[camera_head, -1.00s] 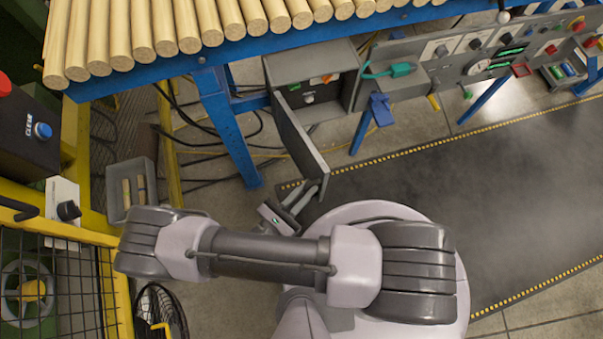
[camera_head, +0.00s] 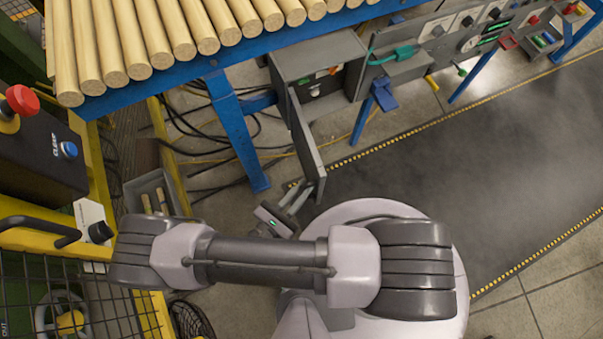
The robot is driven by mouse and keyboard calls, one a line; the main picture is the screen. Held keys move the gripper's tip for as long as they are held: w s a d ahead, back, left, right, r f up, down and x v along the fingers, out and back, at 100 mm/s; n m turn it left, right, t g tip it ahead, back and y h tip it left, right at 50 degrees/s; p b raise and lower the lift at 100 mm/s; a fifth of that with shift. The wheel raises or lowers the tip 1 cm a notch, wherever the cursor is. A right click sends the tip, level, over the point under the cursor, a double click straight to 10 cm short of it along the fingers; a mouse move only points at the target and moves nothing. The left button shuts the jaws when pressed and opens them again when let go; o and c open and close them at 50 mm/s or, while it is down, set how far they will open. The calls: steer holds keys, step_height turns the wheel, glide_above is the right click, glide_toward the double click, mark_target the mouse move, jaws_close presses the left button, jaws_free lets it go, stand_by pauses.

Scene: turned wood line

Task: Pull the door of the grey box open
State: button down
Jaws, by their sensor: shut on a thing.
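The grey box (camera_head: 330,52) hangs under the blue table edge, right of a blue leg. Its door (camera_head: 306,138) stands swung out toward me, and switches and buttons show inside the box. My gripper (camera_head: 298,200) is at the near lower end of the door, low and just beyond my arm. Its fingers are shut at the door's near edge, where the handle would be; the handle itself is hidden by the fingers.
Wooden rods (camera_head: 130,45) lie on the blue table (camera_head: 165,75) above. A blue leg (camera_head: 240,140) stands left of the door. A control panel (camera_head: 450,45) is to the right. A yellow frame with mesh and a black button box (camera_head: 40,145) are at left. The dark mat (camera_head: 430,160) is clear.

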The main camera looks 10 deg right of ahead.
steer(key=c, duration=1.5)
jaws_free()
steer(key=shift+o, duration=0.2)
steer(key=p+v, duration=0.1)
steer(key=v, duration=1.1)
steer(key=shift+w+r, duration=0.1)
